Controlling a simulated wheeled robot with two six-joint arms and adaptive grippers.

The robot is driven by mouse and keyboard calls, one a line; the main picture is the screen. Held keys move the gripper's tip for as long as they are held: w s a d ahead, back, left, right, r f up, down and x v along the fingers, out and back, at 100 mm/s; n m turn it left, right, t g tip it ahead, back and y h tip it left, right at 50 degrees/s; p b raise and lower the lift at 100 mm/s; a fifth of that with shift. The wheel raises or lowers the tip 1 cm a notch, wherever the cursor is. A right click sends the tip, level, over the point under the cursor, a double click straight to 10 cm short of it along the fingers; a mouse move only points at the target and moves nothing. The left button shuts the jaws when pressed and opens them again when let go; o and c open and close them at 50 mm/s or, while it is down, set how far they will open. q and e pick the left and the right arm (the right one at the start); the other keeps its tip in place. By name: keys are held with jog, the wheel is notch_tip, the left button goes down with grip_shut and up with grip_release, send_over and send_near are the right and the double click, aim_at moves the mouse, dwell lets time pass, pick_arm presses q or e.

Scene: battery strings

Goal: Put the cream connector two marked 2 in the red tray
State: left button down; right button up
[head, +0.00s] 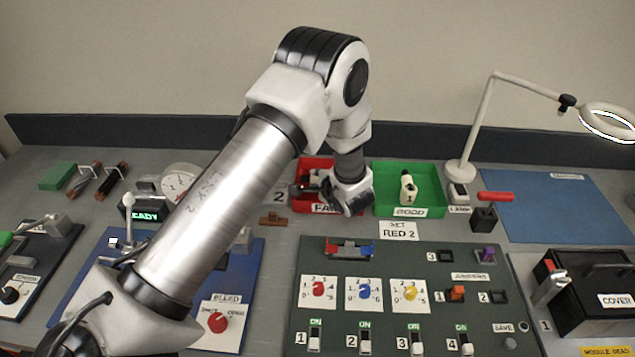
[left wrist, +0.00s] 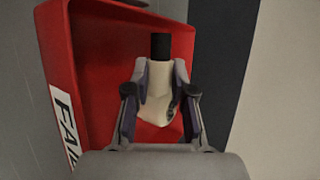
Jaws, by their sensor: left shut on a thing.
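My left gripper (head: 318,182) is at the red tray (head: 312,163), which has a white label, partly hidden, that begins "FA". In the left wrist view the gripper (left wrist: 160,82) is shut on a cream connector (left wrist: 157,95) with a black end. The connector is in front of the red tray's floor (left wrist: 95,50); I cannot tell whether it touches it. Its number is not readable. In the head view my arm and gripper mostly hide it. My right gripper is not in view.
A green tray (head: 436,178) marked GOOD stands just right of the red one and holds a cream connector marked 1 (head: 408,190). A dark panel (head: 400,262) with dials and switches lies in front. A magnifier lamp (head: 480,125) stands at the back right.

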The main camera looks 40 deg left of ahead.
pick_arm(q)
jog(key=c, duration=1)
grip_release()
jog(key=shift+d+r, duration=0.1)
jog(key=shift+d, duration=0.05)
jog(key=v, duration=1.2)
jog(key=shift+s+b, duration=0.15)
jog(key=shift+b, duration=0.15)
